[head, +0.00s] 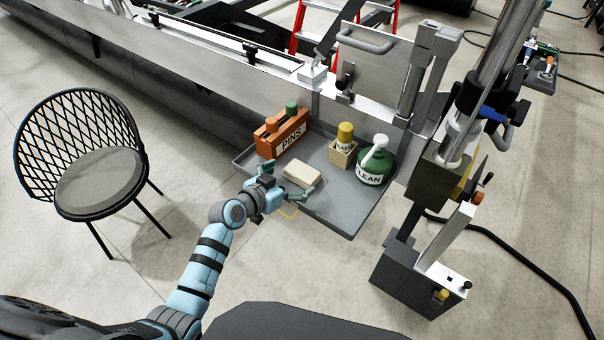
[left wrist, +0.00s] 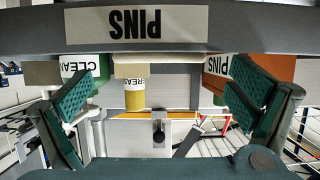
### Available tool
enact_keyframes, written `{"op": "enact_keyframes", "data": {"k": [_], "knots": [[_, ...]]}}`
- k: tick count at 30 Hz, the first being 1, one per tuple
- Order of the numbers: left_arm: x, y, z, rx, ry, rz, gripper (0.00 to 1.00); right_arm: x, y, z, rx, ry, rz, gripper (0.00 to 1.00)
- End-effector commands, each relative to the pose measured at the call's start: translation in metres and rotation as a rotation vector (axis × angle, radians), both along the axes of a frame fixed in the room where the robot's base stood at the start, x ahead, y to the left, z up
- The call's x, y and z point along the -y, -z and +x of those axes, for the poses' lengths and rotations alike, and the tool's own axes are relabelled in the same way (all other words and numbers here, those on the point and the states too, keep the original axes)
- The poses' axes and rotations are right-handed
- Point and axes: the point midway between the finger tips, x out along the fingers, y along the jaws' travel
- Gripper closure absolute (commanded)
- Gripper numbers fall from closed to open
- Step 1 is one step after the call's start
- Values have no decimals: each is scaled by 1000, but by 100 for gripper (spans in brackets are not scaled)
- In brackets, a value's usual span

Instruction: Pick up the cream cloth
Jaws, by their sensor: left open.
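The cream cloth (head: 302,174), a folded flat pad, lies on the grey tray (head: 338,221) near its front edge. My left gripper (head: 284,183) is open and empty at that front edge, with its green fingers spread to either side of the cloth's near side in the picture. I cannot tell whether a finger touches the cloth. In the left wrist view, which is upside down, both fingers of the left gripper (left wrist: 163,98) stand wide apart with nothing held between them. My right gripper is in neither view.
An orange PINS box (head: 282,134) stands behind the cloth. A yellow-capped grease bottle (head: 345,135) in a small holder and a green CLEAN bottle (head: 375,163) stand to the right. A black chair (head: 85,150) is at the left. A labelled bar (left wrist: 230,28) crosses the wrist view's top.

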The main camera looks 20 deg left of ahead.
Motion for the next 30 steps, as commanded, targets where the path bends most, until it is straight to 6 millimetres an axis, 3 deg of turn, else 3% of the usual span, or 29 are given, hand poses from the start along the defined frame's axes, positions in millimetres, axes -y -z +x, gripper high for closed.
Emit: {"op": "enact_keyframes", "data": {"k": [6,13,21,30], "knots": [[12,16,35,-1,-1,-2,0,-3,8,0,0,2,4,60],[14,17,39,0,0,0,0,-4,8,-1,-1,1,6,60],[14,17,39,-1,-1,1,40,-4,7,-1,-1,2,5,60],[13,14,39,0,-1,0,41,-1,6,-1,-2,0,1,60]]}}
